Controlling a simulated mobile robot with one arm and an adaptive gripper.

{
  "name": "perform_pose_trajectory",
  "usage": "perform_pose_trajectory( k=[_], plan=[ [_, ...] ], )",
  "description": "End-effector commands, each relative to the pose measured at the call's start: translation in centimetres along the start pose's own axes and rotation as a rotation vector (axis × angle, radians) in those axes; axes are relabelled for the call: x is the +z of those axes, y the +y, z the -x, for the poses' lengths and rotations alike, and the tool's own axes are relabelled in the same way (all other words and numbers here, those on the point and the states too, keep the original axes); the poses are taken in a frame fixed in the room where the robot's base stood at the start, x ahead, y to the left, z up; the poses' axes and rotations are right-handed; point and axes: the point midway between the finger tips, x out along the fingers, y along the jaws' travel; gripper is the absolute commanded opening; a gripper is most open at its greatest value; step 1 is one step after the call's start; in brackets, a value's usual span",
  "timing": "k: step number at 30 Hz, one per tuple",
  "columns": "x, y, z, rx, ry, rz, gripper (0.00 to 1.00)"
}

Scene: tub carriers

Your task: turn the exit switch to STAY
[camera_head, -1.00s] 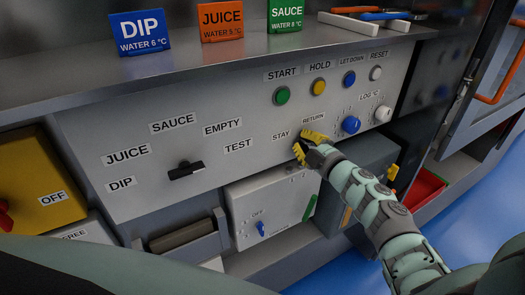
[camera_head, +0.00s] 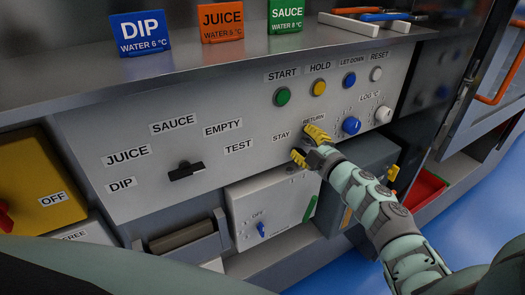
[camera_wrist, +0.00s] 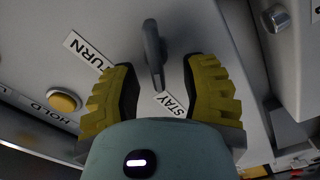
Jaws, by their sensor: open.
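The exit switch (camera_wrist: 153,52) is a dark grey lever on the pale panel, seen in the wrist view. The STAY label (camera_wrist: 172,103) is near its lower end, and the RETURN label (camera_wrist: 88,50) is to its left. I cannot tell for sure which label the lever points to. My gripper (camera_wrist: 158,88) is open, its yellow fingers on either side of the lever with a gap on each side. In the head view my gripper (camera_head: 308,146) is at the panel below the STAY (camera_head: 281,136) and RETURN (camera_head: 314,117) labels and hides the switch.
A black selector knob (camera_head: 186,171) is left on the same panel. Coloured buttons, such as the yellow HOLD button (camera_head: 319,87), are above, and a blue knob (camera_head: 351,125) is close to the right. A white box with a blue switch (camera_head: 262,229) is below.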

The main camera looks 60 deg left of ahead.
Motion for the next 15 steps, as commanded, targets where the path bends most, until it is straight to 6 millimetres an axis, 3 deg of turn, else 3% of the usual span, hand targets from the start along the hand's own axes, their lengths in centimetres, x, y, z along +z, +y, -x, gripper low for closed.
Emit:
perform_pose_trajectory(
  k=[8,15],
  plan=[
    [0.1,-0.1,3.4,-0.002,-0.005,0.001,0.44],
    [0.3,0.0,8.3,0.000,-0.010,0.001,0.44]
  ],
)
